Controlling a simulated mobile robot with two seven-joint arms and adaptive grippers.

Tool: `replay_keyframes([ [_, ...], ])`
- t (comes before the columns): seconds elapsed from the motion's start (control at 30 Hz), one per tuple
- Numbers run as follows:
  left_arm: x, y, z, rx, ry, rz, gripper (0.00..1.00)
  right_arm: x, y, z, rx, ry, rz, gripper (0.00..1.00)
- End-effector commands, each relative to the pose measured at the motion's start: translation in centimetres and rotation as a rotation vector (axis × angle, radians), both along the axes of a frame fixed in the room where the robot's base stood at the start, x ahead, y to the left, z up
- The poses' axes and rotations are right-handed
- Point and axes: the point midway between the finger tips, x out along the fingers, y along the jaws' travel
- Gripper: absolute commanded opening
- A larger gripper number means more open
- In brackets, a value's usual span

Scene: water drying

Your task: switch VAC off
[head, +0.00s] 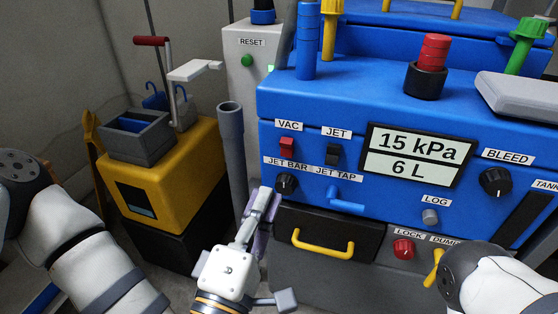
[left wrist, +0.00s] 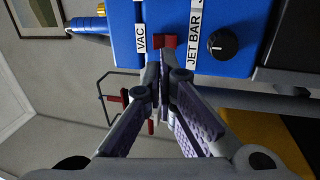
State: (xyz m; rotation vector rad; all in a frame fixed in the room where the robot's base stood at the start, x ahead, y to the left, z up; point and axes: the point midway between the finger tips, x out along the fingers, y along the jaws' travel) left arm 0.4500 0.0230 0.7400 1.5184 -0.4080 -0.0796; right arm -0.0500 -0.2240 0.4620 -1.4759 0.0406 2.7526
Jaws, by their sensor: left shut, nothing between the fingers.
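The VAC switch (head: 287,147) is a red rocker on the blue machine front (head: 390,198), under its VAC label (head: 289,126). It also shows in the left wrist view (left wrist: 167,40), just past the fingertips. My left gripper (head: 265,198) is shut and empty, below the VAC switch and near the JET BAR knob (head: 286,184) in the head view. In the left wrist view its fingertips (left wrist: 161,62) overlap the lower edge of the switch; I cannot tell if they touch it. My right gripper is out of view.
The dark JET switch (head: 332,154) sits right of VAC. The display (head: 420,157) reads 15 kPa and 6 L. A grey upright pipe (head: 232,150) stands left of the machine. A yellow handle (head: 322,247) and red LOCK button (head: 403,249) are below.

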Motion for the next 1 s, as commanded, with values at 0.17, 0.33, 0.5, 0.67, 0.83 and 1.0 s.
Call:
replay_keyframes([
  [0.17, 3.7, -1.1, 0.8, -0.001, -0.003, 0.002, 0.0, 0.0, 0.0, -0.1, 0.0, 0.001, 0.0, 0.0],
  [0.33, 6.4, -2.0, 1.4, 0.0, 0.0, 0.001, 0.0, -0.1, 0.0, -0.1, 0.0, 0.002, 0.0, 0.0],
  [0.5, 7.7, -2.5, 1.6, 0.002, 0.002, 0.0, 0.0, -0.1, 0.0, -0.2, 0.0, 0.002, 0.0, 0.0],
  [0.67, 8.0, -2.6, 1.7, 0.001, 0.003, -0.001, 0.0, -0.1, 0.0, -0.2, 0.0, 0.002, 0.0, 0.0],
  [0.83, 7.9, -2.6, 1.7, 0.001, 0.003, -0.001, 0.0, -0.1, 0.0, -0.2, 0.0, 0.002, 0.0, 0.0],
  [1.0, 8.4, -2.7, 3.1, 0.022, 0.057, 0.001, 0.0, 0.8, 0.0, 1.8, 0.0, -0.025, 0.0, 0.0],
])
